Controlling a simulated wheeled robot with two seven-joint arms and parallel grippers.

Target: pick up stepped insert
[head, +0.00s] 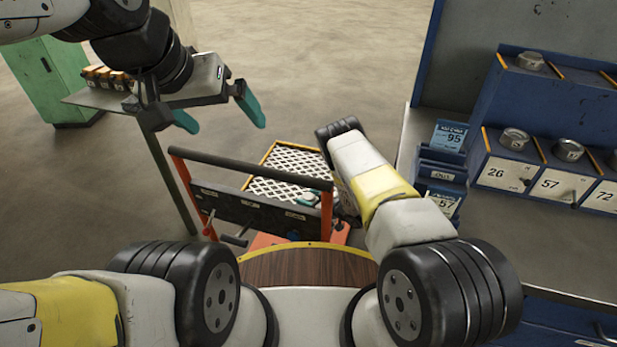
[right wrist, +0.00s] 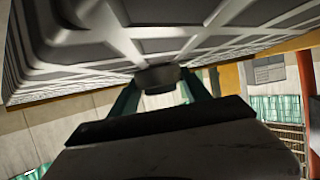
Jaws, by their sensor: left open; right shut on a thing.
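My right gripper (right wrist: 160,94) has its two teal fingers shut on a small dark grey rounded piece (right wrist: 158,78). I cannot tell for certain that this is the stepped insert. The piece is close to a ribbed grid tray; whether it touches the tray is unclear. In the head view, the white lattice tray (head: 285,163) is on the orange cart, and the right gripper (head: 308,198) is at its near right corner, mostly hidden by my arm. My left gripper (head: 217,111) is open and empty, in front of a small metal table.
The cart's handle frame (head: 250,171) stands before me. Several grey round metal parts (head: 512,138) sit on blue numbered bins (head: 503,174) at right, above a bench (head: 545,235). The metal table (head: 203,85) with small boxes and a green cabinet (head: 65,82) are at left. Floor beyond is clear.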

